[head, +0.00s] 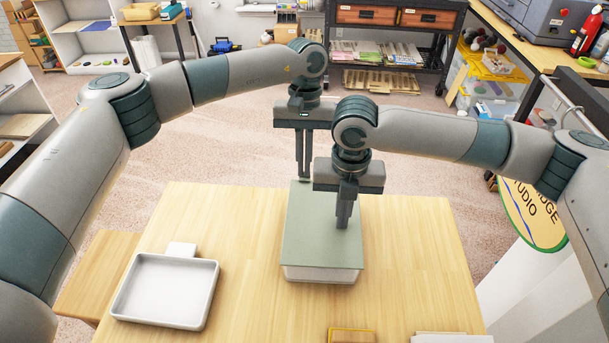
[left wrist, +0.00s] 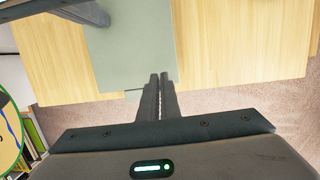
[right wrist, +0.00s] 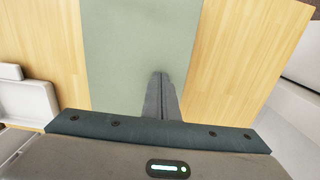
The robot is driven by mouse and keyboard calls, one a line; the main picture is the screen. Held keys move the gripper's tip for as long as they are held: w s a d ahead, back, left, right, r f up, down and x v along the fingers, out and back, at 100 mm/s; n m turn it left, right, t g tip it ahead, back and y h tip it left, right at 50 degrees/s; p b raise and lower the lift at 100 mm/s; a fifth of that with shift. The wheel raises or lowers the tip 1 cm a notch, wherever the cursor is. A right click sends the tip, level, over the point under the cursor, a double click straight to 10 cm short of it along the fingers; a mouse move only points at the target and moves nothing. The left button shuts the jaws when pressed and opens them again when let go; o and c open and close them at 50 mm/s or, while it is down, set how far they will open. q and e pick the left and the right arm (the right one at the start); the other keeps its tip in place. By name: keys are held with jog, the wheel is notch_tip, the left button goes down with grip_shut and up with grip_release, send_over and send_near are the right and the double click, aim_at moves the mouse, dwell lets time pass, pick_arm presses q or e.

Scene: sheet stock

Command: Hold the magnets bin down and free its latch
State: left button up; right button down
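The magnets bin (head: 322,275) is a pale box under a flat grey-green lid (head: 315,240), standing on the wooden table. The lid shows in both wrist views (left wrist: 130,50) (right wrist: 140,45). My right gripper (head: 342,225) is shut and points down at the lid's right part; I cannot tell whether its tips touch. My left gripper (head: 304,178) points down at the lid's back edge, its fingers close together with a thin sliver between them. It also shows in the left wrist view (left wrist: 160,76). I cannot make out the latch; the left fingers may hide it.
A white tray (head: 165,291) with a tab lies on the table left of the bin. A yellow-edged box (head: 351,336) and a white item (head: 452,338) sit at the front edge. The table right of the bin is clear. My two grippers are close together.

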aim_at(304, 180)
pick_arm(q)
jog(key=shift+s+f, duration=0.15)
jog(key=shift+f, duration=0.6)
jog(key=shift+s+f, duration=0.15)
jog(key=shift+f, duration=0.6)
jog(key=shift+w, duration=0.85)
grip_shut()
dwell(0.4)
jog(key=shift+w+f, duration=0.1)
jog(key=shift+w, duration=0.05)
jog(key=shift+w+f, duration=0.4)
jog(key=shift+w, duration=0.3)
jog(key=shift+w+f, duration=0.4)
jog(key=shift+w, duration=0.3)
jog(key=shift+f, duration=0.25)
jog(key=shift+w+f, duration=0.2)
jog(key=shift+f, duration=0.3)
jog(key=shift+w+f, duration=0.2)
jog(key=shift+f, duration=0.25)
notch_tip(304, 180, up, 10)
jog(key=w, duration=0.2)
dwell(1.1)
